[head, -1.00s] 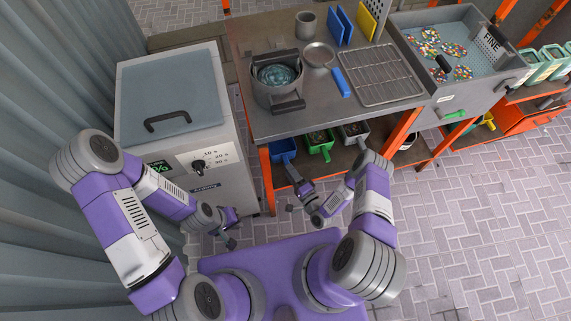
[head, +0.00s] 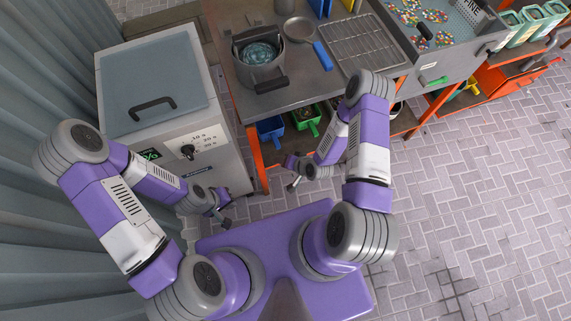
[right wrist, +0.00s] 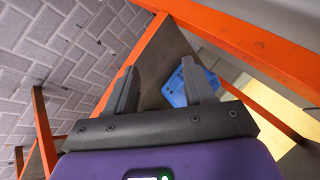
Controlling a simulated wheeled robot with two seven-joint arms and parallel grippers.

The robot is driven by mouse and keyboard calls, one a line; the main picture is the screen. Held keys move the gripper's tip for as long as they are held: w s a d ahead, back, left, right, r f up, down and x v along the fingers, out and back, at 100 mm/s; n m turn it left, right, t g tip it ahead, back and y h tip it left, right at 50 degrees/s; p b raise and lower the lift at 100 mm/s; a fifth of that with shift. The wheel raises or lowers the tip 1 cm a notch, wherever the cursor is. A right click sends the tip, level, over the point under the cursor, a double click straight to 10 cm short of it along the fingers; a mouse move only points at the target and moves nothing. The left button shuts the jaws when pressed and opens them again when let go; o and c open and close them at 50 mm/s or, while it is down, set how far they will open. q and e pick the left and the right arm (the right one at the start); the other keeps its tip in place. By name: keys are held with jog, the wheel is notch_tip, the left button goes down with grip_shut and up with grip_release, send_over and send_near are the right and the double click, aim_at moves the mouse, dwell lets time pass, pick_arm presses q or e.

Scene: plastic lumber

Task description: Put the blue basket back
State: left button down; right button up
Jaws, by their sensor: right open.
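The blue basket (head: 270,128) sits under the steel table, at the left end of its lower shelf beside a green bin. In the right wrist view the blue basket (right wrist: 174,88) shows beyond my fingers, partly hidden by the right-hand finger. My right gripper (head: 291,174) is in front of the shelf, a little below and right of the basket in the head view; it also shows in the right wrist view (right wrist: 160,66), open with nothing between its fingers. My left gripper (head: 227,210) is beside the grey cabinet, apart from the basket, and looks open and empty.
The steel table (head: 300,97) holds a pot (head: 259,62), a pan and a wire rack. Its orange leg (head: 255,160) stands left of the basket. A green bin (head: 307,120) is beside the basket. The grey cabinet (head: 222,150) is at left. Paved floor at right is clear.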

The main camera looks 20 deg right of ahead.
jog(key=s+a+r+n+g, duration=0.3)
jog(key=s+r+g, duration=0.3)
jog(key=s+r, duration=0.2)
jog(key=s, duration=0.2)
jog(key=shift+s+a+n, duration=0.35)
jog(key=shift+a+n, duration=0.05)
notch_tip(320, 180, up, 4)
jog(key=p, duration=0.3)
jog(key=shift+f+p, duration=0.1)
jog(key=shift+p, duration=0.3)
